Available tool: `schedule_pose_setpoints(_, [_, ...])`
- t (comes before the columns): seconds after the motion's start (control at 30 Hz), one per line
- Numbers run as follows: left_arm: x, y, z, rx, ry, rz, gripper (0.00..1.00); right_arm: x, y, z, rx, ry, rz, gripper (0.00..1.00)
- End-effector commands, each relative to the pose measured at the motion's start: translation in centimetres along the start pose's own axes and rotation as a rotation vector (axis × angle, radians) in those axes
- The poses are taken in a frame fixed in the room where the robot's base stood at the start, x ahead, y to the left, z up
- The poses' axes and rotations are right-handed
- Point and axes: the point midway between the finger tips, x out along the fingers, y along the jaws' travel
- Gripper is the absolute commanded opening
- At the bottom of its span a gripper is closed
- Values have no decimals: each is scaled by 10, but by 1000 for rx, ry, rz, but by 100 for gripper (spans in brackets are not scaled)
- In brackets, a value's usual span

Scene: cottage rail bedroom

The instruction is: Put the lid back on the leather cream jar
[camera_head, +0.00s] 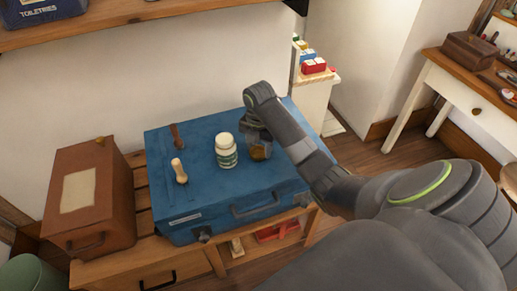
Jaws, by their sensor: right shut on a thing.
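My right gripper (258,146) points down just above or at the top of the blue suitcase, right of its middle. It is shut on a small round amber-brown thing (260,153), mostly hidden by the fingers. I cannot tell whether this is the jar's lid or the jar with its lid, nor whether it touches the suitcase. A white jar-like bottle (226,151) with a green label and a white top stands upright just left of my right gripper, apart from it. My left gripper is not in view.
The blue suitcase (180,212) lies on a wooden bench (103,268). A pale-handled brush (179,171) and a brown strap-like thing (175,135) are on its left part. A brown box (92,199) stands left. A shelf overhangs behind; the suitcase's front is clear.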

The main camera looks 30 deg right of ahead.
Motion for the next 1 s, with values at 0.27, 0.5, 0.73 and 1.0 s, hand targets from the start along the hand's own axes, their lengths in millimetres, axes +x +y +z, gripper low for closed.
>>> schedule_pose_setpoints(0.27, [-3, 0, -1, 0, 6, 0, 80, -25, 1, 1, -1, -3, 4, 28])
schedule_pose_setpoints(0.5, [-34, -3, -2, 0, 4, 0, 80, -59, 0, 0, 0, 0, 1, 28])
schedule_pose_setpoints(0.73, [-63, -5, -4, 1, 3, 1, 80, -89, 0, 0, 1, 1, 1, 28])
schedule_pose_setpoints(1.0, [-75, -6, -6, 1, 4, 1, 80, -101, 0, 0, 1, 1, 1, 28])
